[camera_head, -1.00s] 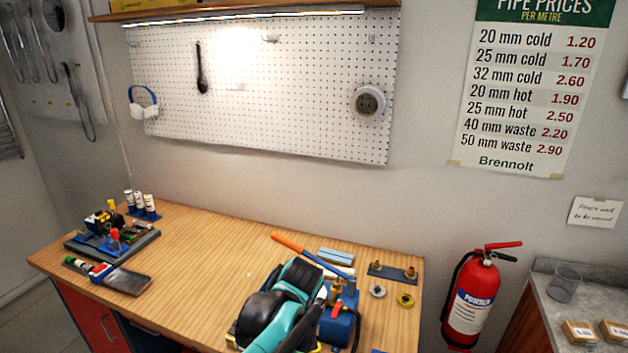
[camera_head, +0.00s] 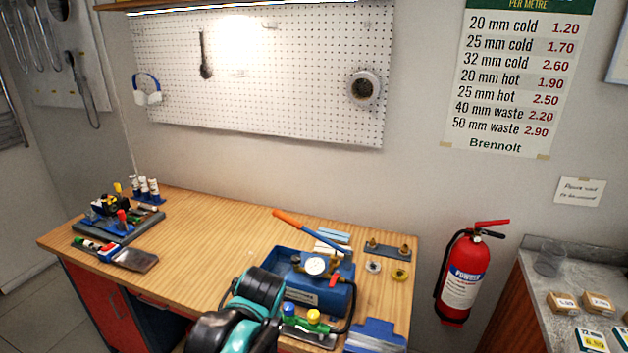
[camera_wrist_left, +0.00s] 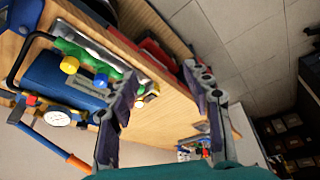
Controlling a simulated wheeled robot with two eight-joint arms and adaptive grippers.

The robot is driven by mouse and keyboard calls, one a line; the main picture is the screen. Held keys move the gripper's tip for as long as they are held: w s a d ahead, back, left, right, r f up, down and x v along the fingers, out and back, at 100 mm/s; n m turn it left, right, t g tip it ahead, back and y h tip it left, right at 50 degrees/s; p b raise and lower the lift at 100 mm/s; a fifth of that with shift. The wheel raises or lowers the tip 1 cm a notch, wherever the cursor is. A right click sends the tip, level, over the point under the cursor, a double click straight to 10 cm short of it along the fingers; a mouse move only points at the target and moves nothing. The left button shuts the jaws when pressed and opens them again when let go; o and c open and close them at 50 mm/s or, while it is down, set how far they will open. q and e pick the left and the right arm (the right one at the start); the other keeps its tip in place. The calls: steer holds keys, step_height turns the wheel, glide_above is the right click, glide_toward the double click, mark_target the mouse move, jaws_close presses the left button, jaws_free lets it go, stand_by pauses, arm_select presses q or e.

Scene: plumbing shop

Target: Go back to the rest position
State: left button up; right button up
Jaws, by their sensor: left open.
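My left gripper (camera_wrist_left: 160,72) is open in the left wrist view, with nothing between its two fingers. The bench top and the grey floor tiles show beyond the fingers. In the head view my teal and black arm is at the bottom middle, in front of the bench, and its fingertips are not seen there. The blue test pump (camera_head: 328,295), with a round gauge (camera_head: 317,266) and an orange-tipped lever (camera_head: 290,217), stands on the bench just right of the arm. It also shows at the left of the left wrist view (camera_wrist_left: 48,80). My right gripper is not in view.
The wooden bench (camera_head: 215,245) is bare in its middle. A grey tool tray (camera_head: 118,232) stands at its left end. Fittings (camera_head: 388,250) and a blue holder (camera_head: 375,338) lie to the right. A fire extinguisher (camera_head: 465,275) and a grey counter (camera_head: 540,300) are further right.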

arm_select(q)
steer(key=s+a+f+m+t+h+b, duration=0.2)
steer(key=s+a+f+m+t, duration=0.1)
steer(key=s+m, duration=0.5)
step_height(320, 180, down, 2)
steer(key=shift+s+a+f+t, duration=0.1)
steer(key=shift+s+a+t, duration=0.3)
steer(key=shift+s+a, duration=0.5)
steer(key=shift+d, duration=0.1)
stand_by(0.7)
